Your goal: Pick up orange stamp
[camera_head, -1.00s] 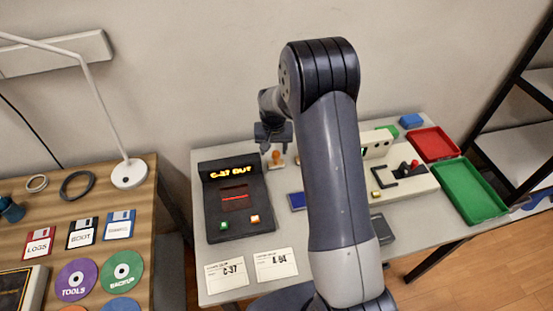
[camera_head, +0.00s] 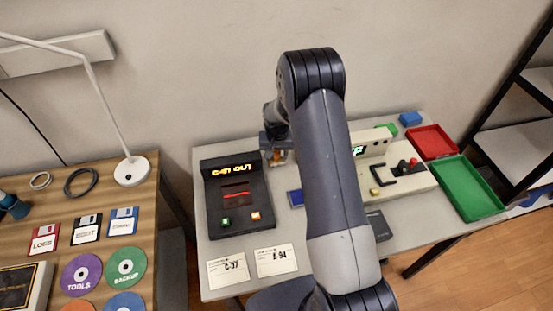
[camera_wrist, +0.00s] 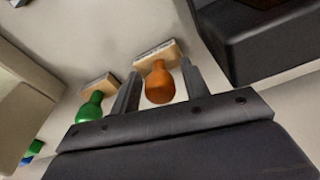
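The orange stamp (camera_wrist: 159,85) has a rounded orange handle on a pale wooden block. In the wrist view it lies between the two fingers of my gripper (camera_wrist: 162,88), with a visible gap on each side. My gripper is open. In the head view my gripper (camera_head: 277,148) is at the back of the grey table, and the stamp is mostly hidden there. A green stamp (camera_wrist: 90,107) stands just outside the left finger in the wrist view.
A black console (camera_head: 237,197) with a lit display stands left of the gripper. A beige device (camera_head: 402,180), a red tray (camera_head: 434,128) and a green tray (camera_head: 497,205) are to the right. The wall is close behind the table. Two paper cards (camera_head: 276,261) lie in front.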

